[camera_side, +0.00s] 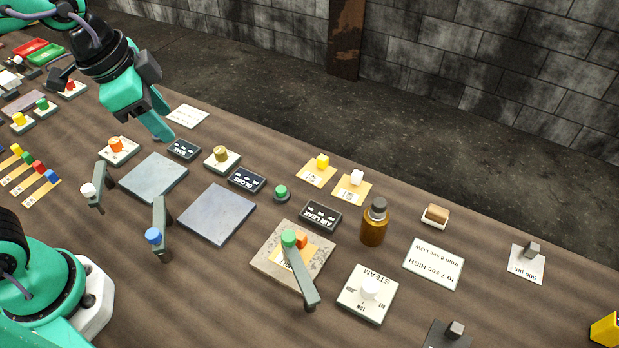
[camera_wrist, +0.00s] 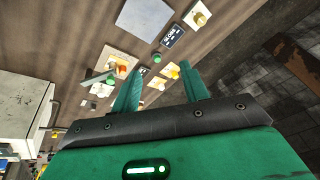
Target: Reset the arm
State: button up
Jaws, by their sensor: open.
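My gripper (camera_side: 160,128) hangs at the upper left in the side view, over the far side of the table, with empty space below it. In the wrist view its two green fingers (camera_wrist: 162,88) stand well apart with nothing held between them. In the side view it is near a white card (camera_side: 188,115) and the dark label (camera_side: 184,149). A grey-green slab (camera_side: 153,178) and a blue-grey slab (camera_side: 217,214) lie nearer the camera. The levers with a white knob (camera_side: 88,190), a blue knob (camera_side: 153,236) and a green knob (camera_side: 289,238) stand beside or on the plates.
A brown bottle (camera_side: 373,226) stands upright right of the AIR LEAK label (camera_side: 321,215). The STEAM dial plate (camera_side: 362,307) is near the front. Yellow-peg and white-peg cards (camera_side: 352,188) lie behind. Small coloured blocks and red and green trays (camera_side: 30,46) crowd the left. The table's back edge is mostly clear.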

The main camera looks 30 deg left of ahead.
jog(key=s+a+n+t+y, duration=0.1)
jog(key=s+a+n+t, duration=0.1)
jog(key=s+a+n, duration=0.3)
jog(key=shift+s+a+n, duration=0.25)
jog(key=shift+a+n, duration=1.15)
jog(key=shift+n, duration=0.1)
